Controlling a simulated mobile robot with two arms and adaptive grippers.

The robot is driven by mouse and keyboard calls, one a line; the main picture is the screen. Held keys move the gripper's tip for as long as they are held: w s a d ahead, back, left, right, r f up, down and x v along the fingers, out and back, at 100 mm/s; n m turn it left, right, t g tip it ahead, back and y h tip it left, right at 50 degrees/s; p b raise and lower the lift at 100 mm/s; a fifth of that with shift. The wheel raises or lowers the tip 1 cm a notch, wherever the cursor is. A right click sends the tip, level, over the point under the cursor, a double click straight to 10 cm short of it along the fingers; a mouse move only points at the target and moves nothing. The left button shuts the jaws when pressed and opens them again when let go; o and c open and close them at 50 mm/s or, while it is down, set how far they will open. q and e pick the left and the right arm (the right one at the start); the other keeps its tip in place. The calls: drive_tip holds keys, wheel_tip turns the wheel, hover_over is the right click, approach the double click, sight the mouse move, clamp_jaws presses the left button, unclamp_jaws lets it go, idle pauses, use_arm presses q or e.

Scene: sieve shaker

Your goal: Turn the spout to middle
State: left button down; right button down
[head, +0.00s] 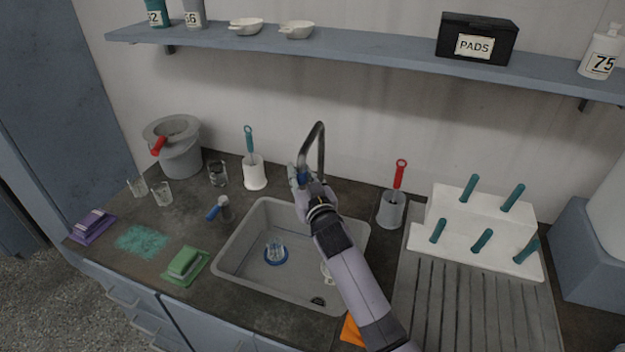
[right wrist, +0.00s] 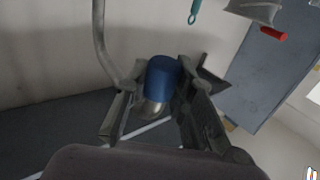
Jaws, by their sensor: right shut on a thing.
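The spout (head: 321,140) is a curved grey metal pipe that arches up behind the back of the sink. My right gripper (head: 300,178) is at the spout, over the sink's back edge, and shut on it. In the right wrist view the spout's pipe (right wrist: 100,42) comes down on the left toward the fingers of my right gripper (right wrist: 155,112). A blue cylindrical piece (right wrist: 163,76) with a metal part below it shows between the fingers. The fingers hide the exact contact. My left gripper is not in view.
The grey sink (head: 232,262) holds a small clear item on a blue ring. A blue-handled metal fitting (head: 224,208) stands left of it. A white brush holder (head: 254,175) stands behind, and a grey holder (head: 391,211) with a red handle stands right. A shelf (head: 370,62) runs above.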

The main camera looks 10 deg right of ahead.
drive_tip(key=shift+w+a, duration=0.4)
drive_tip(key=shift+a, duration=0.3)
drive_tip(key=c, duration=1.3)
unclamp_jaws()
drive_tip(key=shift+c, duration=0.2)
drive_tip(key=shift+d, duration=0.1)
drive_tip(key=shift+s, duration=0.2)
drive_tip(key=s+d, duration=0.1)
drive_tip(key=s, duration=1)
drive_tip(key=shift+s, duration=0.35)
